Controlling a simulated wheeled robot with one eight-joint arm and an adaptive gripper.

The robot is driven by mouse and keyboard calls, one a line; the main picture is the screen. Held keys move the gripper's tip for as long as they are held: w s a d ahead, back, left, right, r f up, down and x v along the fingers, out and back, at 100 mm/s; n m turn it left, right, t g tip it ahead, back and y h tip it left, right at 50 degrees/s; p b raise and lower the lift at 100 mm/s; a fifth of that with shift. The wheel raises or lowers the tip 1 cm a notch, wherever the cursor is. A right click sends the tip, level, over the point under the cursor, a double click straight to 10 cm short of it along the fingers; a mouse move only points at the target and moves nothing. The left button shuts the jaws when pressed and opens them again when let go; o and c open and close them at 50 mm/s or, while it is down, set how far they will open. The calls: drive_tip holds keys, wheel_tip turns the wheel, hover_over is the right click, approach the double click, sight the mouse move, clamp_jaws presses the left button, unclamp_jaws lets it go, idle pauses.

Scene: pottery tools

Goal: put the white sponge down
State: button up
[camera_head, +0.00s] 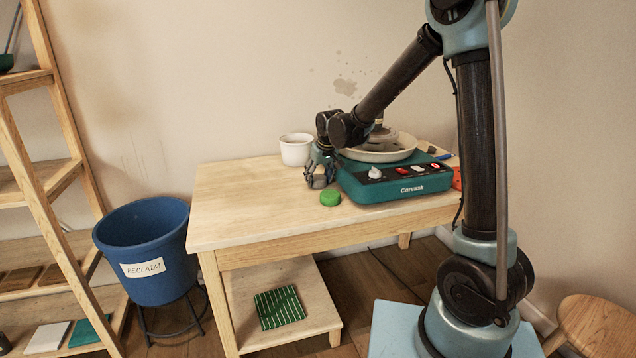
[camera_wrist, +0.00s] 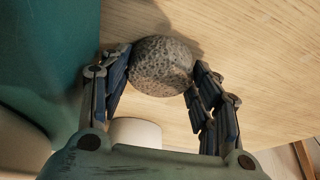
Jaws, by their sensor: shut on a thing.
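My gripper (camera_head: 319,174) is over the table's wooden top, just left of the teal pottery wheel. In the wrist view, my gripper (camera_wrist: 160,80) has its two fingers on either side of a round, pitted, greyish-white sponge (camera_wrist: 161,66). The sponge (camera_head: 319,183) shows small and partly covered by the fingers in the head view. It is close above the tabletop or on it; I cannot tell which. A shadow lies beside it on the wood.
A green round piece (camera_head: 330,197) lies close to my gripper. The teal wheel (camera_head: 405,187) with its pale pan stands to the right, a white pot (camera_head: 296,149) behind. The table's left part (camera_head: 235,205) is clear. A blue bucket (camera_head: 150,240) stands left of the table.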

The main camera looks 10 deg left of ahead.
sight(319, 178)
drive_tip(key=shift+r, duration=0.1)
wheel_tip(319, 178, up, 8)
drive_tip(key=shift+r, duration=0.2)
drive_tip(key=shift+f+m+t+h, duration=0.3)
drive_tip(key=shift+f+m, duration=0.75)
drive_tip(key=shift+f, duration=1.1)
drive_tip(key=shift+f+m+t+h, duration=0.1)
drive_tip(key=shift+f+m+h, duration=0.3)
drive_tip(key=shift+f+m, duration=1.2)
drive_tip(key=shift+f+n, duration=0.55)
drive_tip(key=o, duration=0.6)
drive_tip(key=shift+c, duration=0.2)
